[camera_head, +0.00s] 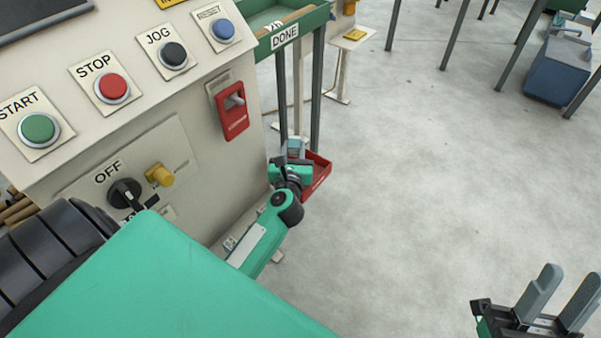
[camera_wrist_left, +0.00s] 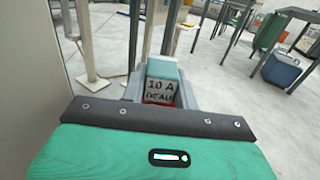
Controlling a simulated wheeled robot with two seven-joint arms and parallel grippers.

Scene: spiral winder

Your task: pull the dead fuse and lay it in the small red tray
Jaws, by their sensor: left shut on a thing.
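My left gripper (camera_head: 295,150) is beyond the right side of the machine cabinet, at the small red tray (camera_head: 320,178). In the left wrist view its fingers are shut on the dead fuse (camera_wrist_left: 161,90), a pale block with a teal end, marked "10 A DEAD". A bit of red shows just below the fuse in that view. The gripper hides part of the tray, and I cannot tell whether the fuse touches it. My right gripper (camera_head: 561,290) is at the lower right, its two grey fingers apart and empty.
A green DONE tray (camera_head: 290,30) stands behind.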

